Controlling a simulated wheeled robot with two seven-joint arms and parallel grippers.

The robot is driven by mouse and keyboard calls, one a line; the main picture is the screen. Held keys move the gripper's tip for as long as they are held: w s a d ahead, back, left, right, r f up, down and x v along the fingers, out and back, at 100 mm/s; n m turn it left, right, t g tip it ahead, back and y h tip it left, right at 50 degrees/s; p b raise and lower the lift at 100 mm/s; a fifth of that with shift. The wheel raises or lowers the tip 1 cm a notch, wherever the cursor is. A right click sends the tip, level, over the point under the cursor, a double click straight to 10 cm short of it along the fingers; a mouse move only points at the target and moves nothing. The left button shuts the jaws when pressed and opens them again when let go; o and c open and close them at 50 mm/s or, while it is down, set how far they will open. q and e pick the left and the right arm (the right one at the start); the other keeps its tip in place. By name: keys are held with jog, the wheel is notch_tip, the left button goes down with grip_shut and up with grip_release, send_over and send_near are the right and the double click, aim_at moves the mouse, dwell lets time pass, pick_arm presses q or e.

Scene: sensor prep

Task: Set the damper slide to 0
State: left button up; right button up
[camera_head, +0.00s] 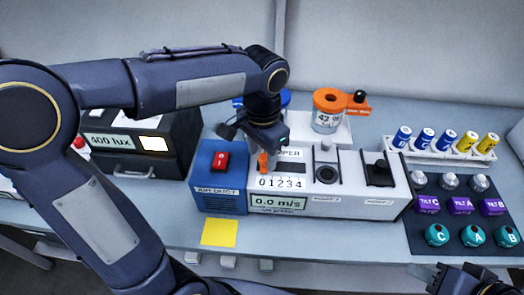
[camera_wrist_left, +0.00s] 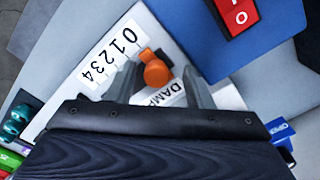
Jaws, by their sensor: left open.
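The damper slide's orange knob (camera_head: 263,162) stands on the white panel of the air duct unit (camera_head: 221,197), above the scale 0 1 2 3 4 (camera_head: 281,183). In the head view it is about in line with the 0. In the left wrist view the knob (camera_wrist_left: 154,69) is near the 0 end of the scale (camera_wrist_left: 107,56). My left gripper (camera_wrist_left: 160,82) is open, pointing down, with one finger on each side of the knob; I cannot tell whether they touch it. Part of the damper label is hidden. My right gripper (camera_head: 437,277) is at the bottom right, away from the unit.
A red rocker switch (camera_head: 221,160) and a 0.0 m/s display (camera_head: 278,201) are on the unit. A 400 lux box (camera_head: 148,143) stands left. An orange-topped jar (camera_head: 328,109) stands behind. A battery rack (camera_head: 440,152) and dark mat (camera_head: 429,190) are right. A yellow note (camera_head: 219,232) lies in front.

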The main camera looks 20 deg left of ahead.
aim_at(262, 157)
pick_arm(q)
notch_tip(262, 157, up, 8)
jog(key=shift+f, duration=0.15)
dwell(0.6)
jog(key=s+a+f+n, duration=0.1)
jog(key=s, duration=0.1)
jog(key=s+a+f+n+t+h, duration=0.1)
jog(key=s+a, duration=0.1)
jog(key=s, duration=0.1)
jog(key=s+a+f+n+t+h, duration=0.1)
jog(key=s+a, duration=0.1)
jog(key=s, duration=0.1)
jog(key=shift+s, duration=0.15)
jog(key=s+f+n+t+h, duration=0.1)
jog(key=s+f+n+t, duration=0.2)
jog(key=s+f+n, duration=0.1)
jog(key=s+f, duration=0.1)
jog(key=s, duration=0.1)
jog(key=shift+s+f+n+t+h, duration=0.3)
jog(key=shift+s+f+h, duration=0.05)
jog(key=shift+h, duration=0.05)
dwell(3.1)
